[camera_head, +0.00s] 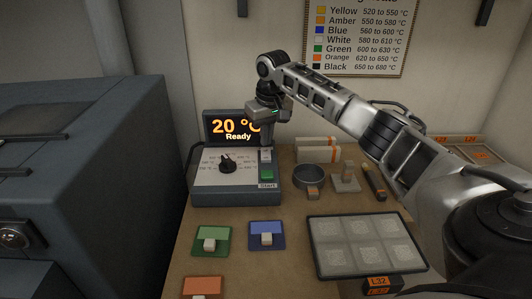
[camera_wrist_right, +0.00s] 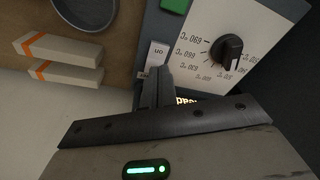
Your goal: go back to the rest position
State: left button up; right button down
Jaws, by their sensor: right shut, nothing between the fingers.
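My right gripper (camera_head: 266,141) is shut and empty. It points down over the right side of the kiln control box (camera_head: 222,196), just above a white on switch (camera_head: 266,156). In the right wrist view its closed fingers (camera_wrist_right: 154,88) end close to that switch (camera_wrist_right: 157,54); I cannot tell whether they touch it. A green start button (camera_head: 267,174) sits below the switch. The display (camera_head: 222,127) reads 20 °C and Ready, partly covered by the gripper. The black dial (camera_head: 227,163) is on the left of the panel. My left gripper is not in view.
A large grey kiln (camera_head: 85,180) stands at the left. On the table are a green-labelled tile (camera_head: 211,241), a blue one (camera_head: 267,236), an orange one (camera_head: 203,285), a tray of glass panes (camera_head: 321,269), a dark bowl (camera_head: 306,177) and white boxes (camera_head: 318,150).

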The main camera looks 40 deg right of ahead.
notch_tip(320, 180, up, 3)
jog(key=shift+r, duration=0.1)
dwell(0.3)
dwell(0.5)
